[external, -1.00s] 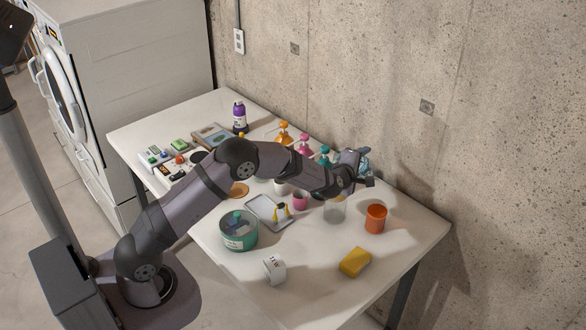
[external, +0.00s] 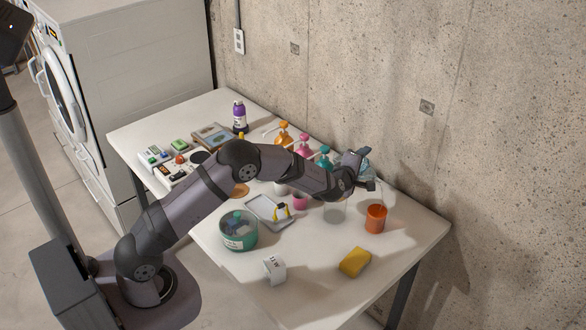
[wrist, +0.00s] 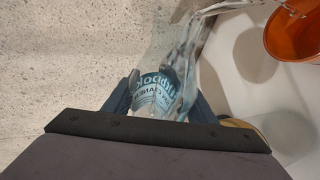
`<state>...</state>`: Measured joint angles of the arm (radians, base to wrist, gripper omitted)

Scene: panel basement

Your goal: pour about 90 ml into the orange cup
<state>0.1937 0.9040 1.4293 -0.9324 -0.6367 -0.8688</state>
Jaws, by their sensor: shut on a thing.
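The orange cup (external: 376,220) stands upright near the right end of the white table; the wrist view shows it at the upper right (wrist: 297,42). My gripper (external: 366,172) is shut on a clear bottle with a blue-lettered label (wrist: 158,92) and holds it above the table, behind and left of the cup. The bottle is tilted, its upper end pointing toward the cup. A thin clear streak (wrist: 292,9) shows at the cup's rim and looks like liquid. The level inside the cup cannot be read.
A teal tub (external: 238,231), a grey tray (external: 266,212) and several pump bottles stand further left. The concrete wall (external: 480,120) is close behind.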

